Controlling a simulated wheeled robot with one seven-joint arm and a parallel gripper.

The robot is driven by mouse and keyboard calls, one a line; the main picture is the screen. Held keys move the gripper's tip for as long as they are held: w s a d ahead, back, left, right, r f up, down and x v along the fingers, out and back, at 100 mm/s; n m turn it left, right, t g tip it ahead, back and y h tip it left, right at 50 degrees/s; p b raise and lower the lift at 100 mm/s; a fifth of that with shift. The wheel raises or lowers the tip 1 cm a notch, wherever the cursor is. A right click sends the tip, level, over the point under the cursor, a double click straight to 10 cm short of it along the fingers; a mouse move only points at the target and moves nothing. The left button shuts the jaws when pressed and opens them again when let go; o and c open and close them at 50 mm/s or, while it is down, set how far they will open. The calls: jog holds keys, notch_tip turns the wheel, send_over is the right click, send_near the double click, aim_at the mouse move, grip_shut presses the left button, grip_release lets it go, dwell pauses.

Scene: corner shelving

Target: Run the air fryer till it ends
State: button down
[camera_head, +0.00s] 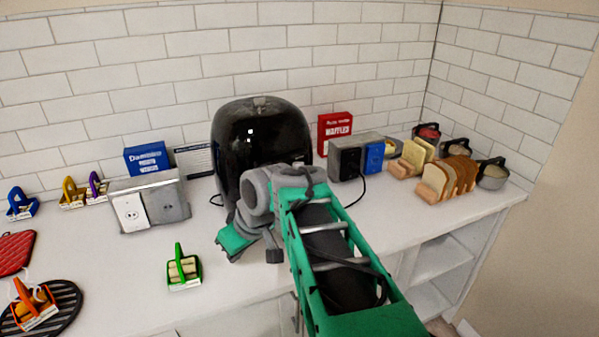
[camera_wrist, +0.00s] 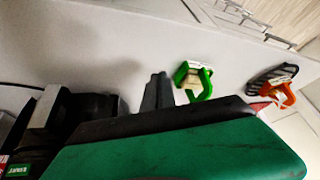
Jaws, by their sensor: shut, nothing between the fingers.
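The air fryer is a black, glossy, rounded appliance (camera_head: 262,135) standing on the white counter against the tiled wall. My arm covers its lower front in the head view, so its controls and drawer are hidden. My gripper (camera_head: 240,240) is low in front of the fryer, near the counter. In the wrist view the grey fingers (camera_wrist: 157,88) show close together with nothing between them. A dark body, probably the fryer, lies at the left of that view (camera_wrist: 92,108). Whether the fingers touch the fryer cannot be told.
A green-handled basket (camera_head: 184,270) stands on the counter left of my gripper. A grey outlet box (camera_head: 165,200) and a blue box (camera_head: 147,158) are left of the fryer. A toaster (camera_head: 345,160), red waffles box (camera_head: 335,128) and bread rack (camera_head: 448,178) are to the right.

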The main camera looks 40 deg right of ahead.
jog(key=s+d+r+n+t, duration=0.2)
jog(key=d+r, duration=0.2)
jog(key=d, duration=0.7)
jog(key=s+d+r+n+t, duration=0.1)
jog(key=d+r, duration=0.3)
jog(key=d, duration=0.8)
jog(key=shift+s+d+n+t, duration=0.2)
jog(key=shift+s+n+t, duration=0.25)
jog(key=shift+s, duration=0.35)
jog(key=w+d, duration=0.1)
jog(key=w, duration=0.7)
jog(key=shift+w+p, duration=0.4)
jog(key=shift+d, duration=0.1)
jog(key=shift+w, duration=0.4)
